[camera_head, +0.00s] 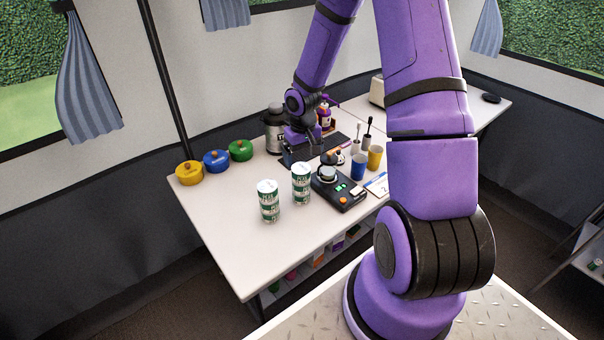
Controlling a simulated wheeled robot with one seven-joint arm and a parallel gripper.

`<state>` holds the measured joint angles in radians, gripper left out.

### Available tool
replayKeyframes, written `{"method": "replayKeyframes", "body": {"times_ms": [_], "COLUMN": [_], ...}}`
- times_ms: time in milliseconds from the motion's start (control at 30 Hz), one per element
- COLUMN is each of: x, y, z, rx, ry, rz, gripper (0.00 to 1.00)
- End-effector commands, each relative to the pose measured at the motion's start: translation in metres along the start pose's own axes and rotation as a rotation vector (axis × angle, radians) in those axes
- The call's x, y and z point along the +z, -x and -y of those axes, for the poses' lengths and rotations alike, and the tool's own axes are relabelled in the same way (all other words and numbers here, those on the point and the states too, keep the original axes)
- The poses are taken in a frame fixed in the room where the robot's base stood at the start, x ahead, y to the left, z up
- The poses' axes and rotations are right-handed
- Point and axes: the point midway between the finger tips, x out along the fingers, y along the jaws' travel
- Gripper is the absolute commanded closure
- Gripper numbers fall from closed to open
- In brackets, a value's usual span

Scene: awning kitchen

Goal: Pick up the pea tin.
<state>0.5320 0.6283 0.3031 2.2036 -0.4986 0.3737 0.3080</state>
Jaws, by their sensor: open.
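Two tall tins with green and white bands and white tops stand upright side by side on the white table. The front left tin (269,202) is nearer the table's left side. The other tin (301,183) stands just right of it and a little farther back. Their lettering is too small to read surely, so I cannot tell whether either is the pea tin. My gripper (304,158) is open, over the table behind the tins and apart from them. Its fingers are small and partly hidden in this view.
Yellow (189,173), blue (216,161) and green (240,150) lidded pots line the back left. A black device (340,190), a blue cup (358,166) and a yellow cup (375,157) stand right. The front left tabletop is clear.

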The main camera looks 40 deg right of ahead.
Motion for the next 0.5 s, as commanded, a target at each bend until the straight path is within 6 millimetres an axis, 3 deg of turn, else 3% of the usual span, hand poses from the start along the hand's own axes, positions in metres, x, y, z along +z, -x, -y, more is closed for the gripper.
{"method": "replayKeyframes", "body": {"times_ms": [100,367,500], "x": [0.0,0.0,-0.002], "y": [-0.018,-0.034,-0.052], "z": [0.001,0.001,0.002], "rx": [0.0,0.0,0.0], "ry": [0.001,0.001,0.002], "rz": [0.003,0.001,0.004], "gripper": [0.06,0.06,0.06]}}
